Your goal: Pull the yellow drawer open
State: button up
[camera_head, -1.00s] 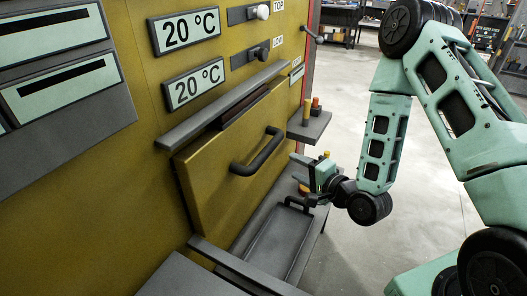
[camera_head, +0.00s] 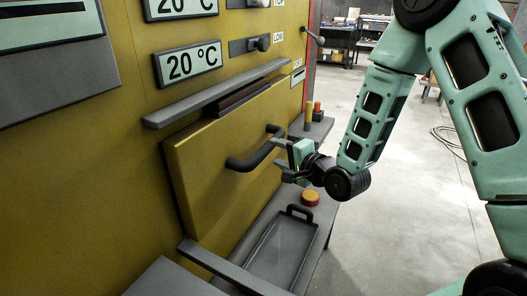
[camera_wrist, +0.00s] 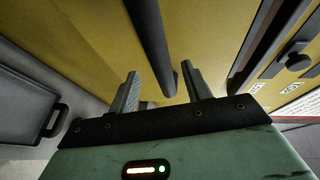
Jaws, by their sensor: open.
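The yellow drawer (camera_head: 215,150) is a yellow front panel with a curved black bar handle (camera_head: 250,160), and it looks shut. My gripper (camera_head: 279,160) is open and empty at the right end of the handle in the head view, with its upper finger overlapping the bar there. In the wrist view, the handle (camera_wrist: 152,45) runs down from the top edge and ends between the two spread fingers of my gripper (camera_wrist: 160,80). The yellow panel (camera_wrist: 85,40) lies behind it. I cannot tell whether the fingers touch the bar or how deep it sits between them.
A grey tray (camera_head: 252,262) with a handle lies on the shelf below the drawer, beside a red-orange button (camera_head: 310,198). A grey ledge (camera_head: 215,97) juts out above the drawer. A small side shelf (camera_head: 318,130) is to the right. Open floor (camera_head: 400,215) lies to the right.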

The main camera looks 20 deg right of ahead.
aim_at(264, 147)
jog(key=x, duration=0.7)
jog(key=shift+w, duration=0.1)
grip_shut()
